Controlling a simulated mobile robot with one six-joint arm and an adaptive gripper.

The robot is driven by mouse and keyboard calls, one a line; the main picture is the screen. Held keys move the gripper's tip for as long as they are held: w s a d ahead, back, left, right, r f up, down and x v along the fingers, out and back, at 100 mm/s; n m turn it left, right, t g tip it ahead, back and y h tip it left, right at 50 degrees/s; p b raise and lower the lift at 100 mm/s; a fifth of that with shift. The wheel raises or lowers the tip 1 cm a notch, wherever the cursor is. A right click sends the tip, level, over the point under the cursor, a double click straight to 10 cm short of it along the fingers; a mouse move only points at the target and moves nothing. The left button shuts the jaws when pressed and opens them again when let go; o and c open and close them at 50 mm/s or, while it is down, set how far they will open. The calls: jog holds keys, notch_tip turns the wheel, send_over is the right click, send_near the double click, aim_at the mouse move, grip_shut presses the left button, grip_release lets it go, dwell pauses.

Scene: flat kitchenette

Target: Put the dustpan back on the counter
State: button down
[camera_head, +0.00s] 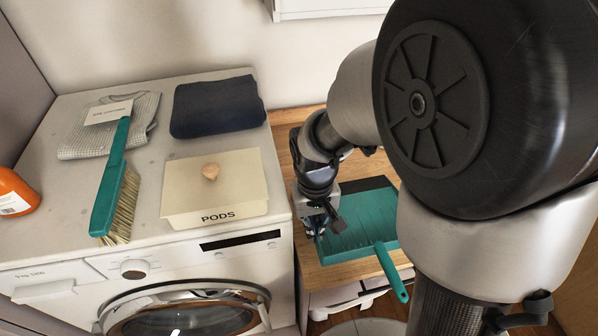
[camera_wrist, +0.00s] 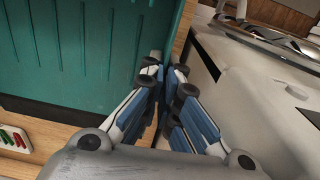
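The teal dustpan (camera_head: 352,226) is over the wooden counter (camera_head: 284,135) to the right of the washing machine, its handle (camera_head: 391,272) pointing toward the front right, past the counter's front edge. I cannot tell whether it rests fully on the wood. My gripper (camera_head: 318,230) is at the dustpan's left side. In the wrist view, the ribbed dustpan (camera_wrist: 85,55) fills the upper left, and my gripper's fingertips (camera_wrist: 164,75) are close together at its side edge, which appears pinched between them. The fingers partly hide that edge.
The washing machine (camera_head: 150,215) stands at the left. On it are a teal brush (camera_head: 110,190), a PODS box (camera_head: 215,195), a dark folded cloth (camera_head: 217,106) and a grey cloth (camera_head: 85,143). An orange bottle (camera_head: 15,190) is at the far left.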

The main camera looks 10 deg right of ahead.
notch_tip(320, 180, down, 8)
jog(key=b, duration=0.2)
jog(key=shift+f+b, duration=0.25)
jog(key=shift+b, duration=0.05)
jog(key=shift+r, duration=0.1)
jog(key=c, duration=1.8)
grip_release()
notch_tip(320, 180, up, 12)
jog(key=p, duration=0.4)
jog(key=s+d+r+t, duration=0.3)
jog(key=s+r+t, duration=0.1)
jog(key=s+r, duration=0.9)
jog(key=shift+r+t, duration=0.3)
jog(key=shift+r, duration=0.45)
jog(key=shift+w+d, duration=0.1)
